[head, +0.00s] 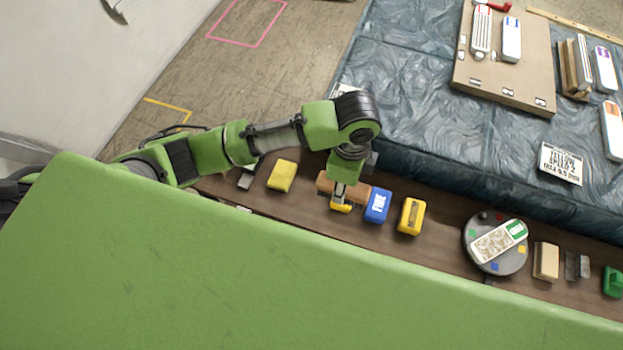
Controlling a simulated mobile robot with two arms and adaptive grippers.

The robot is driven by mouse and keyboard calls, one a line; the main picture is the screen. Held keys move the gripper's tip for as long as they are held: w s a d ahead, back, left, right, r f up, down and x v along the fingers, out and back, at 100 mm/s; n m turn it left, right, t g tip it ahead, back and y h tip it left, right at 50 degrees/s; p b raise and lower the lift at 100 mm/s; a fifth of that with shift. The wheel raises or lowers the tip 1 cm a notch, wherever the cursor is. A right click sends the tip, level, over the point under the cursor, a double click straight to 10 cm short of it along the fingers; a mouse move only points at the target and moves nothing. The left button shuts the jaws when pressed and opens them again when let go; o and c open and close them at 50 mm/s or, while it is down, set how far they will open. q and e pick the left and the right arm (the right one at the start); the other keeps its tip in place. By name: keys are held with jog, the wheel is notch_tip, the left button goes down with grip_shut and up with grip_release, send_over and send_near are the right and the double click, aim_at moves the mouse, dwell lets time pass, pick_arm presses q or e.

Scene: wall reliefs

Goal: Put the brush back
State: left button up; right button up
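A brown block that looks like the brush (357,194) is on the narrow brown shelf in the head view, between a yellow sponge-like block and a blue block. My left gripper (341,198) points down over the middle of this brown block and hides part of it. A yellow patch shows at the gripper's lower end; I cannot tell whether it is a fingertip or a separate thing. The fingers are too small and covered to show whether they are open or shut, or whether the brush touches the shelf. My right gripper is not in view.
The brown shelf (450,252) also holds a yellow block (282,176), a blue block (377,206), a yellow sharpener-like block (411,216) and a round grey turntable (510,262). Behind it, a dark blue covered table (430,120) carries a board (500,78).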

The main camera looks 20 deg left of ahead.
pick_arm(q)
jog(key=a, duration=0.1)
jog(key=w+a+f, duration=0.1)
jog(key=a, duration=0.1)
jog(key=w+a, duration=0.1)
jog(key=shift+a+f+p, duration=0.2)
jog(key=shift+f+p, duration=0.15)
jog(key=shift+f, duration=0.05)
jog(key=a+f, duration=0.1)
jog(key=w+a+f, duration=0.1)
jog(key=f, duration=0.1)
jog(key=w+a+f, duration=0.1)
jog(key=f, duration=0.1)
jog(key=shift+w+a, duration=0.15)
jog(key=shift+a, duration=0.2)
jog(key=shift+w+a+f, duration=0.2)
jog(key=shift+a+f, duration=0.2)
jog(key=shift+f, duration=0.15)
jog(key=shift+w+a+f, duration=0.1)
jog(key=shift+f, duration=1.6)
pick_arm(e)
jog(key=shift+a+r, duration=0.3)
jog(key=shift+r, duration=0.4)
pick_arm(q)
jog(key=shift+f, duration=0.1)
jog(key=o, duration=1.1)
jog(key=shift+o, duration=0.2)
